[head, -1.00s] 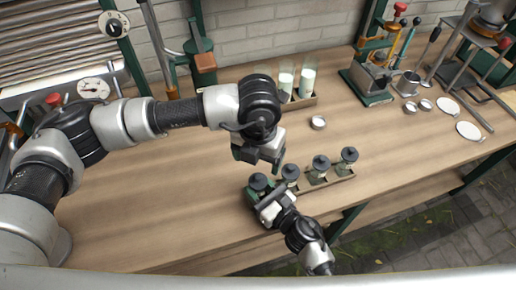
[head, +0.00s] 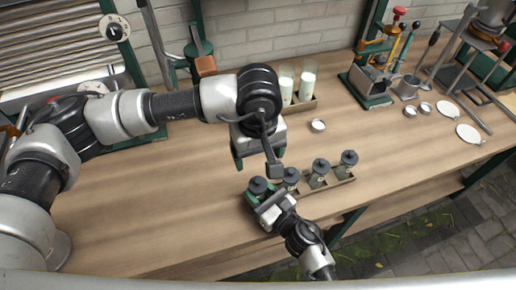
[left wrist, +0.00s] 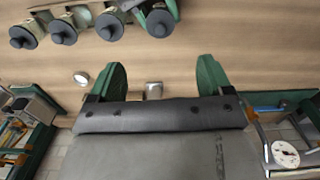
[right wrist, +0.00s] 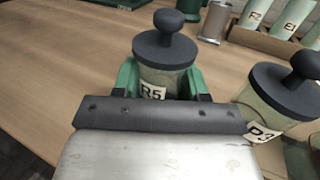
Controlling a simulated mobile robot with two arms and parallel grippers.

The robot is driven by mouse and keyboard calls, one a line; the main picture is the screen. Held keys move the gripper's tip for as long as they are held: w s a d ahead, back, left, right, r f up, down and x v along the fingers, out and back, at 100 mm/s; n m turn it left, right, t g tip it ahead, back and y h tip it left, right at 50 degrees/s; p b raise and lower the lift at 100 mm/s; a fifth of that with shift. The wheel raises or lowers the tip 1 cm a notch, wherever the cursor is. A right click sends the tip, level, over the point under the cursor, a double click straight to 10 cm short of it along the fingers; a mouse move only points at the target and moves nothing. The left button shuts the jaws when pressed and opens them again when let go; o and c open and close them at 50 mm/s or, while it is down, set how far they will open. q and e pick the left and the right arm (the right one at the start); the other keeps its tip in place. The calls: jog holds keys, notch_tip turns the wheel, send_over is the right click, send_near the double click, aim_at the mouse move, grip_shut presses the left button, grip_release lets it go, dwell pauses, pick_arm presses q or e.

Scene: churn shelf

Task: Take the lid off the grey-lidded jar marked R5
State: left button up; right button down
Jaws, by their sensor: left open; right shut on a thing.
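The R5 jar (right wrist: 155,92) has a dark grey lid (right wrist: 165,45) with a round knob, and the lid is on it. My right gripper (right wrist: 160,84) is shut around the jar's body below the lid; it also shows in the head view (head: 268,203). The jar stands upright at the left end of the jar row, where its lid shows in the head view (head: 258,186). My left gripper (left wrist: 160,80) is open and empty, above and behind the R5 jar over the bench. In the left wrist view the R5 jar's lid (left wrist: 160,22) is at the top.
A metal can (right wrist: 215,22) stands behind R5. The bench left of R5 is clear.

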aim_at(258, 180)
pick_arm(q)
notch_tip(258, 180, down, 11)
jog(key=m, duration=0.9)
jog(key=shift+f, duration=0.1)
jog(key=c, duration=1.1)
jog(key=shift+r, duration=0.25)
jog(key=shift+r, duration=0.9)
jog(key=shift+r, duration=0.1)
